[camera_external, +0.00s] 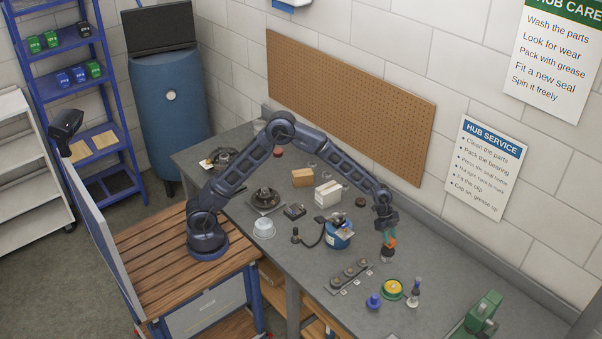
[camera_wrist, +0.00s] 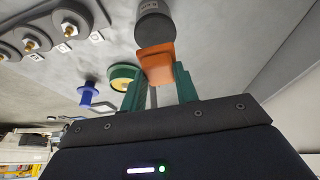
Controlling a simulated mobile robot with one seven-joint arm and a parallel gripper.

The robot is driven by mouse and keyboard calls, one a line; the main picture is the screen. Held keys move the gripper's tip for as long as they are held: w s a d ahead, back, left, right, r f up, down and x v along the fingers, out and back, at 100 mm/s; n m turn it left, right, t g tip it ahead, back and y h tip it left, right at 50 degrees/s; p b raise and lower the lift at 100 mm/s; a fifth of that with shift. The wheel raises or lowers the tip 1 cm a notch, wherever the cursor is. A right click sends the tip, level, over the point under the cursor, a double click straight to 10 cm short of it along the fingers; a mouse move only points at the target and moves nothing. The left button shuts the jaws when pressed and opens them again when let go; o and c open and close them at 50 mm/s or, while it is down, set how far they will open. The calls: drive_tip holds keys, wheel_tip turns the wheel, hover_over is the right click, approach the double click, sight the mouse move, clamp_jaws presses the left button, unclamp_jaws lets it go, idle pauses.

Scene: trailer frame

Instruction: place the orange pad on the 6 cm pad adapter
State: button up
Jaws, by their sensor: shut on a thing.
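My gripper (camera_external: 388,238) is shut on the orange pad (camera_wrist: 157,62) and holds it above the right part of the bench. In the wrist view the pad sits between the two green fingers of my gripper (camera_wrist: 159,76). A dark cylinder (camera_wrist: 153,22) shows just beyond the pad; it also shows below my gripper in the external view (camera_external: 387,256). I cannot tell whether pad and cylinder touch. A grey strip (camera_external: 348,276) carries several round adapters with brass studs, left of my gripper; one shows in the wrist view (camera_wrist: 72,20). Their labels are too small to tell which is 6 cm.
A yellow-and-green round tin (camera_external: 392,289), a blue knobbed piece (camera_external: 374,301) and a small bottle (camera_external: 415,292) stand near the strip. A blue container (camera_external: 338,233) and a white box (camera_external: 328,194) are farther left. A green vise-like tool (camera_external: 480,315) is at the right.

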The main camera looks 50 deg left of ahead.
drive_tip(key=shift+f, duration=2)
drive_tip(key=shift+f, duration=0.1)
drive_tip(key=o, duration=1)
drive_tip(key=shift+c, duration=0.2)
